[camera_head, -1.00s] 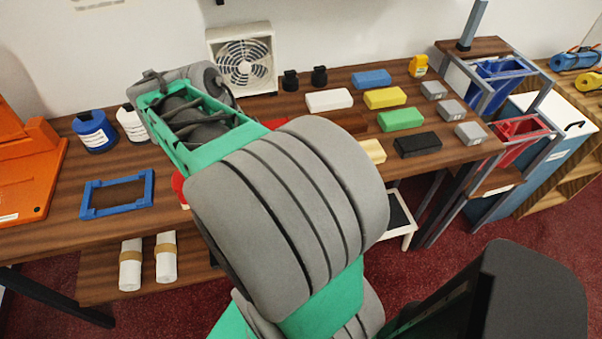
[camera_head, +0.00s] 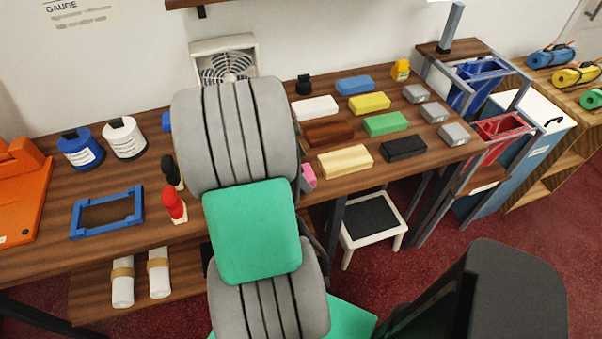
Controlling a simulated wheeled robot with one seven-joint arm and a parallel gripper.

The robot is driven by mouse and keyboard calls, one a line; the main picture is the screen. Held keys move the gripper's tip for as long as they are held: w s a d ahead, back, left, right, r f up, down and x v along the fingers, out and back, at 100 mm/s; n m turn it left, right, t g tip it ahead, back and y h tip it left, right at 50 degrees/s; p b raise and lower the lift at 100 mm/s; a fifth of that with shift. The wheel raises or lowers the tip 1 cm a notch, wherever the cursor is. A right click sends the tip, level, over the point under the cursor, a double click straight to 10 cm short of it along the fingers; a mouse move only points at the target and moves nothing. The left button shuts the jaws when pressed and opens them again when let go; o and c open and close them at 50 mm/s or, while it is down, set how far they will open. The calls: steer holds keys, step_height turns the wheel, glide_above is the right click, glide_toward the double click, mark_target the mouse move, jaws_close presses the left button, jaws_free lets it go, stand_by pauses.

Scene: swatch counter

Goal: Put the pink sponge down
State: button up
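A pink piece (camera_head: 309,178), which looks like the pink sponge, shows just right of my arm at the counter's front edge. Most of it is hidden behind the arm. I cannot tell whether it is held or rests on the wooden counter (camera_head: 330,185). My gripper is hidden behind my own grey and green arm links, so its fingers do not show.
Right of my arm lie white (camera_head: 315,108), brown (camera_head: 328,132), cream (camera_head: 345,161), blue (camera_head: 355,85), yellow (camera_head: 369,103), green (camera_head: 386,124) and black (camera_head: 403,149) blocks. Red (camera_head: 174,207) and black (camera_head: 171,172) objects stand left of it. A blue frame (camera_head: 108,232) lies farther left.

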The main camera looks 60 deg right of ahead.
steer(key=shift+f, duration=0.35)
steer(key=o, duration=1.3)
steer(key=shift+r, duration=0.1)
